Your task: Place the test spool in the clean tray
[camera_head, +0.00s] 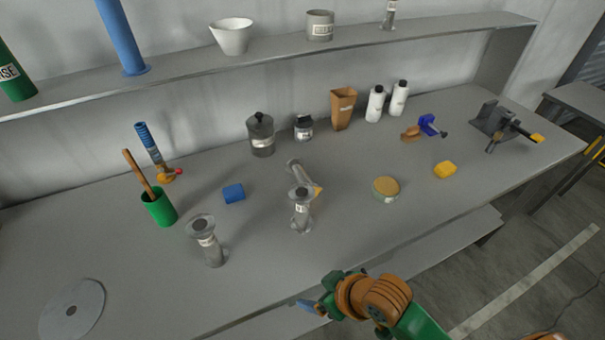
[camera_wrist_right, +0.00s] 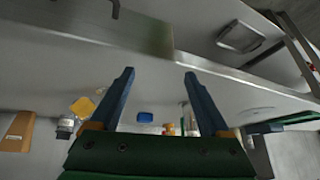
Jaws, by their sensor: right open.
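Two grey flanged spools stand upright on the bench in the head view: one spool (camera_head: 208,243) at front left with a label, and one spool (camera_head: 300,214) near the middle with a dark top. Their labels are too small to read, so I cannot tell which is the test spool. My right gripper (camera_head: 308,306) is at the bench's front edge, apart from both spools. In the wrist view its two blue fingers (camera_wrist_right: 158,75) are spread with nothing between them. A grey square tray (camera_wrist_right: 241,37) shows in the wrist view; no clean label is legible. My left gripper is out of view.
A grey pipe piece (camera_head: 295,170) is close behind the middle spool. A blue cylinder (camera_head: 233,193), green cup (camera_head: 159,209), round tan-topped tin (camera_head: 386,189) and yellow block (camera_head: 445,170) are spread around. A flat disc (camera_head: 85,303) lies front left. The front right bench is clear.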

